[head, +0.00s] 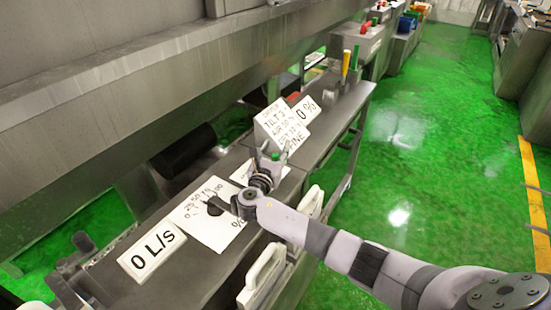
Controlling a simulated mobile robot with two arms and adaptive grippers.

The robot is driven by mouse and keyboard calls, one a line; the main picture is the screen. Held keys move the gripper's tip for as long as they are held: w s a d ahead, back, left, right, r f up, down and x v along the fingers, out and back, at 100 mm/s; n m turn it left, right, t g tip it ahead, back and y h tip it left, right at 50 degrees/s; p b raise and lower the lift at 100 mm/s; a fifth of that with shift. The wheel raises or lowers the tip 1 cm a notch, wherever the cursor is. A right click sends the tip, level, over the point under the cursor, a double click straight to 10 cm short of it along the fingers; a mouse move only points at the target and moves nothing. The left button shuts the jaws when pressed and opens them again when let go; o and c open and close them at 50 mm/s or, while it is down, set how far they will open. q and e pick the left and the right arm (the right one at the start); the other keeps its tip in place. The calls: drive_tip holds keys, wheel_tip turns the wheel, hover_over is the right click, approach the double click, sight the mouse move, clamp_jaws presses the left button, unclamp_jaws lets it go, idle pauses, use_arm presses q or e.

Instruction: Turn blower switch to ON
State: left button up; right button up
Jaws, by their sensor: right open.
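A console top (190,275) runs along the machine, with labels and controls on it. A white plate (205,236) carries a scale with numbers and a % mark, and a dark round knob (213,208) sits on it. My right gripper (236,204) is open over the right side of this plate, close to the knob. I cannot tell whether it touches the knob. Another white plate (241,174) is partly hidden behind my right gripper. I cannot make out which control is the blower switch. My left gripper is not in view.
A "0 L/s" sign (151,255) lies in front, and a tilted text sign (281,126) stands behind my gripper beside a "0 %" sign (305,109). White handles (262,278) stick out from the console's side. The green floor (420,170) is open to the right.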

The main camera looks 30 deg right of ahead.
wheel_tip(320, 180, up, 6)
drive_tip(key=shift+f, duration=0.2)
